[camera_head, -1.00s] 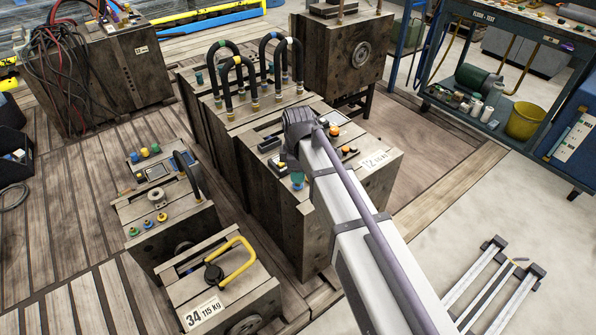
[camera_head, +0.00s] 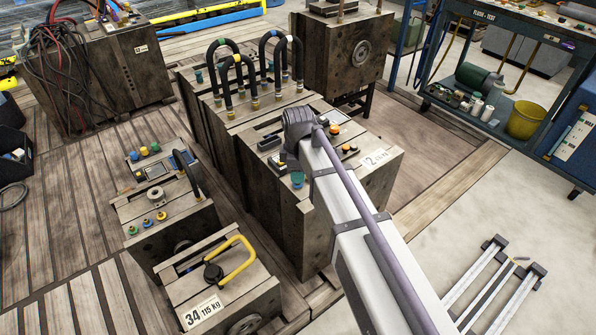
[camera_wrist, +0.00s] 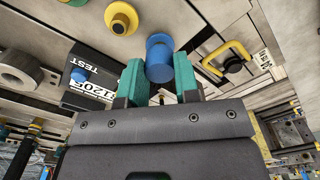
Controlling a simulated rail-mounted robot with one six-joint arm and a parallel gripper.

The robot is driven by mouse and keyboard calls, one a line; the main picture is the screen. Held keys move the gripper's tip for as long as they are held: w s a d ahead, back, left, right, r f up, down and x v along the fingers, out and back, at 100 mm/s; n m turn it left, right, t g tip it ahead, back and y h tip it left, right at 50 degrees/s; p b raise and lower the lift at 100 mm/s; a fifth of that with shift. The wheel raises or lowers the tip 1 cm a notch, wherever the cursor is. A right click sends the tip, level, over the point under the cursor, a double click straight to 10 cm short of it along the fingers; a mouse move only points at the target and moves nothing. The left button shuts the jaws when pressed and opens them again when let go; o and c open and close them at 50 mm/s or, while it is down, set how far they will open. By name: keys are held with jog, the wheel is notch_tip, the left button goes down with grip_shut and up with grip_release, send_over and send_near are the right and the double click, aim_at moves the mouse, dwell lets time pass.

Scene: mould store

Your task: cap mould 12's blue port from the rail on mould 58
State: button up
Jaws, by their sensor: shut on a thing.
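In the wrist view my gripper (camera_wrist: 159,80) has its green fingers shut on a blue cap (camera_wrist: 160,52). In the head view my arm hides most of the gripper, above mould 12 (camera_head: 322,230), the large block in the middle with a 12 label. A teal piece (camera_head: 297,180) shows at that mould's near edge; I cannot tell whether it is a port or a fingertip. Coloured caps (camera_head: 148,222) stand in a row on the smaller left mould (camera_head: 170,240), whose number I cannot read. The blue port itself cannot be made out.
Mould 34 (camera_head: 245,299) with a yellow handle (camera_head: 237,262) stands in front left. Looped black hoses (camera_head: 235,75) rise from the block behind mould 12. A yellow round fitting (camera_wrist: 121,18) is close to the fingers in the wrist view.

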jog(key=shift+f, duration=0.1)
jog(key=shift+f+b, duration=0.3)
jog(key=shift+b, duration=0.1)
jog(key=shift+f+b, duration=0.35)
dwell(0.7)
jog(key=o, duration=0.9)
jog(key=shift+o, duration=0.2)
jog(key=shift+r, duration=0.15)
notch_tip(320, 180, up, 11)
jog(key=p, duration=1.1)
jog(key=shift+f, duration=0.2)
